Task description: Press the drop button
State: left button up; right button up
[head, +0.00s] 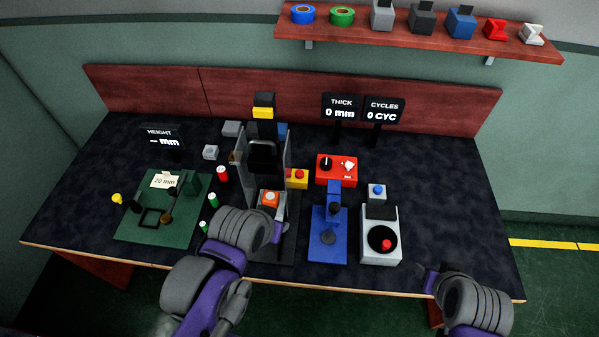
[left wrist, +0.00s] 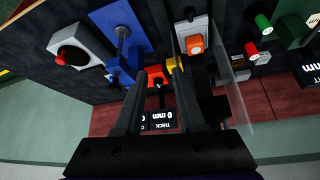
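A yellow box (head: 297,179) with a red button (head: 299,174) on top stands just right of the black drop tower (head: 264,157). In the left wrist view the yellow box (left wrist: 175,65) is partly hidden behind a finger. An orange block (head: 270,199) with a pale round top sits on a grey support inside the tower; it also shows in the left wrist view (left wrist: 195,44). My left gripper (head: 277,232) is at the tower's front, nearer me than the yellow box. Its fingers (left wrist: 158,70) are apart with nothing held. My right gripper (head: 428,278) is off the table's front right edge, its fingers unclear.
A blue press (head: 327,240), a grey device (head: 380,247) with a red knob, and a red control box (head: 337,170) stand right of the tower. A green mat (head: 135,228) with tools and several small cylinders are at left. Clear panels (left wrist: 235,90) flank the tower.

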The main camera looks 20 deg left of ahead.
pick_arm(q)
grip_shut()
dwell(1.2)
